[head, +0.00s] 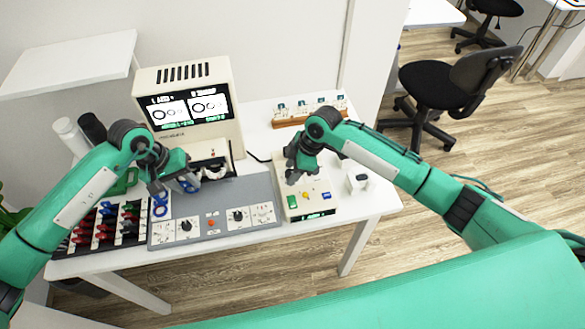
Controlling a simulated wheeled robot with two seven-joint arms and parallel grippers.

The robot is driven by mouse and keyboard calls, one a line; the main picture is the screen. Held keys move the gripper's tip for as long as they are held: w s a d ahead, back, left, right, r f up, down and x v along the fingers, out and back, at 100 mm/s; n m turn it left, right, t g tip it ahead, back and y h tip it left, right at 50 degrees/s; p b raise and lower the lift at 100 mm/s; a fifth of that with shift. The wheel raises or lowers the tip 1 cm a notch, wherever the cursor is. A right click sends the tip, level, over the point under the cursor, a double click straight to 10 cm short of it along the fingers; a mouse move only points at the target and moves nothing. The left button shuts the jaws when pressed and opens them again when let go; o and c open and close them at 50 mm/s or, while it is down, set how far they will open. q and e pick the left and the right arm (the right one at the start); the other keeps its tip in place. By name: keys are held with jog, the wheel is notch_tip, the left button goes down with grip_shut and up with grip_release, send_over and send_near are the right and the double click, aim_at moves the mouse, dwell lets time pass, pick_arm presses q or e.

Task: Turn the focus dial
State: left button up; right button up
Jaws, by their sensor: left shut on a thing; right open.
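The grey console panel (215,195) lies on the white table and carries two black dials, a left dial (186,225) and a right dial (237,215), with an orange button (211,223) between them. I cannot tell which is the focus dial. My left gripper (172,188) is above the panel's left part, apart from both dials. It is shut on a blue-ringed piece (160,211), whose hold is partly hidden by the fingers. My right gripper (297,176) is open and empty above a cream box (306,205) with green, yellow and blue buttons.
A cream machine (187,85) with a lit display (190,107) showing ring shapes stands behind the panel. A rack (105,225) of red, blue and black pieces is at left. A wooden strip (310,114) with small items is at the back right. A small white box (357,182) stands right.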

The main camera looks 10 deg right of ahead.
jog(key=c, duration=1)
jog(key=shift+m, duration=0.3)
jog(key=m+t, duration=0.1)
jog(key=m, duration=0.1)
jog(key=m+t+h, duration=0.1)
jog(key=m, duration=0.2)
jog(key=shift+s+a, duration=0.1)
jog(key=shift+s, duration=0.1)
jog(key=shift+m+t+h, duration=0.4)
jog(key=shift+m, duration=1.1)
jog(key=o, duration=1)
